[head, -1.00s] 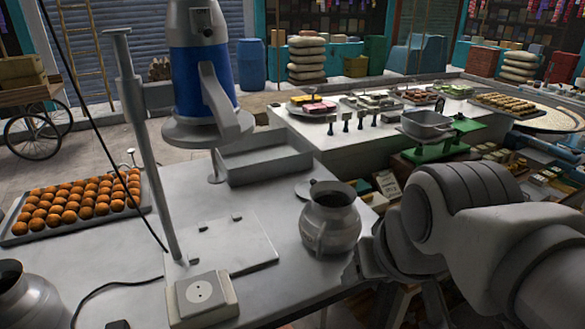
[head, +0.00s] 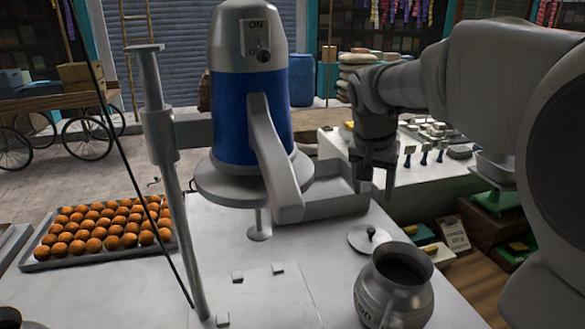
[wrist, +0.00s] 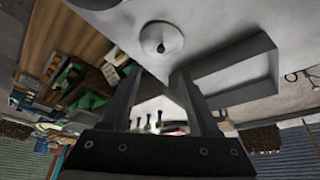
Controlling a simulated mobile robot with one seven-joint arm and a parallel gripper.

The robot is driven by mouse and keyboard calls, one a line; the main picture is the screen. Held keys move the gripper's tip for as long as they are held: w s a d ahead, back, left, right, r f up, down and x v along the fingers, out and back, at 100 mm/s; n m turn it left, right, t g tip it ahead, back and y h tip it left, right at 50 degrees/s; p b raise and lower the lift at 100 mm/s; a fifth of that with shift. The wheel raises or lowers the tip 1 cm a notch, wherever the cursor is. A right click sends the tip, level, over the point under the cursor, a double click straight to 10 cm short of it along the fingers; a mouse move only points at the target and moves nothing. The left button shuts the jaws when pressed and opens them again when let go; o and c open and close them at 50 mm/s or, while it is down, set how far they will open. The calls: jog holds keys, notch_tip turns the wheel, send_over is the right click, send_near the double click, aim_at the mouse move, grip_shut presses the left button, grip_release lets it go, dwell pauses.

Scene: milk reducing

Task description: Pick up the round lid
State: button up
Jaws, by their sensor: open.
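The round lid (head: 368,239) is a grey metal disc with a small knob on top. It lies flat on the pale table, just behind the open-mouthed metal pot (head: 394,287). In the wrist view the lid (wrist: 162,40) shows whole, above and beyond my fingers. My gripper (head: 372,190) hangs above the table near the right end of the grey tray, up and behind the lid, and does not touch it. In the wrist view my gripper's two fingers (wrist: 155,80) are apart with nothing between them.
A blue and grey motor unit (head: 250,125) on a post stands left of my gripper. The grey rectangular tray (head: 325,205) lies beneath and beside it. A tray of orange round sweets (head: 100,235) is at the left. The table's right edge is close to the lid.

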jog(key=w, duration=0.2)
send_over(371, 229)
jog(key=s+a, duration=0.2)
jog(key=s, duration=0.1)
jog(key=f, duration=1.1)
jog(key=shift+w+d+f+p, duration=0.1)
jog(key=shift+w+p, duration=0.1)
jog(key=shift+p, duration=0.2)
jog(key=shift+p+x, duration=0.5)
jog(key=shift+x, duration=2.25)
jog(key=shift+w+d, duration=0.1)
jog(key=shift+d, duration=0.05)
jog(key=shift+c, duration=0.2)
grip_shut()
